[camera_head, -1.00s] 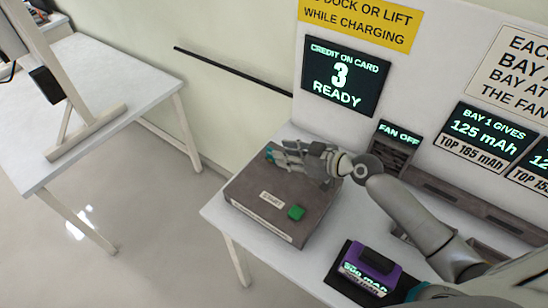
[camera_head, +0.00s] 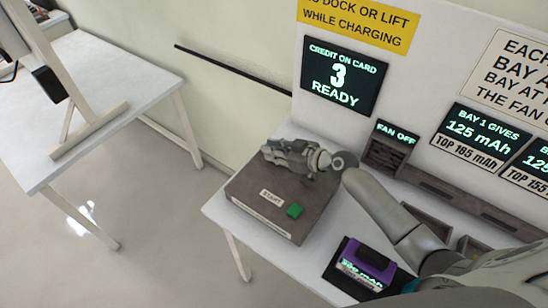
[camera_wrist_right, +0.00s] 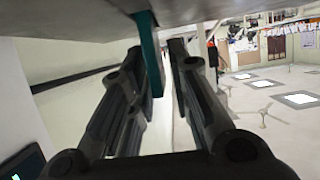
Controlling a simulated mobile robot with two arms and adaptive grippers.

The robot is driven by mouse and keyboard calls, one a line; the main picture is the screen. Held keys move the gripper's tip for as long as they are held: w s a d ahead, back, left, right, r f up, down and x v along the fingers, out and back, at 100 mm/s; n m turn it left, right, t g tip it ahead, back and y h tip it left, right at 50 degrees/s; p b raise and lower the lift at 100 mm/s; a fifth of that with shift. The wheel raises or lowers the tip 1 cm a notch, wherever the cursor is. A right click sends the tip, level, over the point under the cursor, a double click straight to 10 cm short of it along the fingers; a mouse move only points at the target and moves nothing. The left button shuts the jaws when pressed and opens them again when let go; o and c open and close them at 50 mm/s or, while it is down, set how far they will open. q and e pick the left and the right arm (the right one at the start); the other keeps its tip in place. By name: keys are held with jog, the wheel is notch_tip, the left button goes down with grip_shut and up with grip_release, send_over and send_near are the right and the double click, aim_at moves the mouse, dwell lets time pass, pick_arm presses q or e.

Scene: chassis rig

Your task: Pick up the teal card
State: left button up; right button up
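The teal card (camera_wrist_right: 149,55) shows in the right wrist view as a thin upright strip between the two fingers of my right gripper (camera_wrist_right: 157,52). The left finger is close beside it; a gap shows between the card and the right finger. The fingers look open around it. In the head view my right gripper (camera_head: 272,152) is over the back left part of the grey-brown box (camera_head: 255,217), and the card is hidden there. My left gripper is not in view.
The box has a green button (camera_head: 295,210) and a START label (camera_head: 271,197). A purple-topped unit (camera_head: 370,258) stands on a dark pad near the front. A wall panel with screens (camera_head: 343,75) stands behind the white table (camera_head: 222,213). Another white table (camera_head: 130,68) is at the left.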

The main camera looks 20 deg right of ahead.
grip_shut()
jog(key=shift+r, duration=0.1)
